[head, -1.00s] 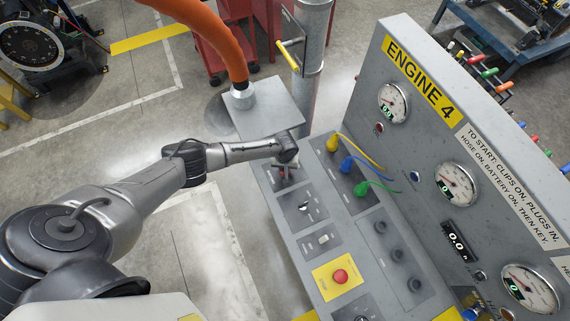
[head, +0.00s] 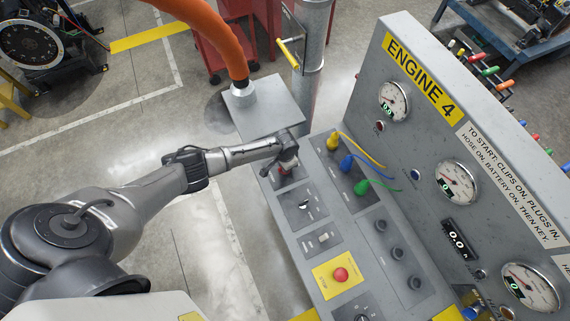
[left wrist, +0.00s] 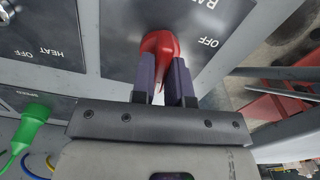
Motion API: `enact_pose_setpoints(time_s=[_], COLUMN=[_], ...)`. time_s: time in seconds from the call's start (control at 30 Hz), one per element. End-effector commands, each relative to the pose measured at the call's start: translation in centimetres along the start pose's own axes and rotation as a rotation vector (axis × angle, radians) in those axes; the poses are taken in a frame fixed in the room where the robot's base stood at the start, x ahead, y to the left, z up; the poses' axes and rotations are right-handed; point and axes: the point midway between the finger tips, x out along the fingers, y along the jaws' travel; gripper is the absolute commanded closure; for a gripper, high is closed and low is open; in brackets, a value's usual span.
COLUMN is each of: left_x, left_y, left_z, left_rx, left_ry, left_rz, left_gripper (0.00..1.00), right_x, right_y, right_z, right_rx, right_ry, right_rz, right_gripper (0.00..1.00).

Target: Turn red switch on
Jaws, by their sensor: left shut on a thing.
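The red switch (left wrist: 160,44) shows in the left wrist view as a rounded red handle on a dark plate (left wrist: 120,38) with the word OFF and a partly cut-off label starting with BA. My left gripper (left wrist: 163,72) is shut on the switch, with one purple-grey finger on each side of it. In the head view my left gripper (head: 286,165) is at the far end of the Engine 4 console, over the switch plate, and hides most of the switch. How far the switch is turned is hard to tell. My right gripper is in neither view.
Yellow, blue and green plugs (head: 347,163) with cables stand to the right. A red stop button (head: 340,274) is nearer. An orange hose (head: 215,38) ends on a grey box top (head: 270,108) beyond.

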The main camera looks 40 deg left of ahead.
Motion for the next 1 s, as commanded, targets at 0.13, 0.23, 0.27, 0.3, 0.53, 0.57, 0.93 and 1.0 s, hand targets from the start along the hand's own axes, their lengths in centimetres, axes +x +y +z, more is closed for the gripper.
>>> enact_pose_setpoints(time_s=[0.13, 0.23, 0.27, 0.3, 0.53, 0.57, 0.93, 1.0], left_x=[-0.09, -0.10, -0.11, -0.11, -0.13, -0.14, -0.15, -0.15], left_y=[0.03, 0.03, 0.03, 0.03, 0.04, 0.05, 0.07, 0.06], left_z=[-0.08, -0.09, -0.09, -0.09, -0.11, -0.11, -0.13, -0.12], left_rx=[0.072, 0.110, 0.119, 0.128, 0.162, 0.163, 0.167, 0.167], left_ry=[0.001, 0.002, 0.002, 0.002, 0.002, 0.002, 0.003, 0.003], left_rz=[0.001, 0.001, 0.001, 0.001, 0.001, 0.001, 0.001, 0.001], left_gripper=[1.00, 1.00, 1.00, 1.00, 1.00, 1.00, 1.00, 0.78], right_x=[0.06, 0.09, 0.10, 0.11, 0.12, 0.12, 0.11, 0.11], right_y=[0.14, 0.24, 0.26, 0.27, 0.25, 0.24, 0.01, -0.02], right_z=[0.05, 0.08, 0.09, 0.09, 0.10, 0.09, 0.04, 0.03], right_rx=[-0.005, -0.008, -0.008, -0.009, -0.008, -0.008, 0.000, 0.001], right_ry=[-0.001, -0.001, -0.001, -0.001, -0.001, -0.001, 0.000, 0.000], right_rz=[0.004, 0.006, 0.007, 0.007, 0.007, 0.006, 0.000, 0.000], right_gripper=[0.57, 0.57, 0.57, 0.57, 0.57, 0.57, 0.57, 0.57])
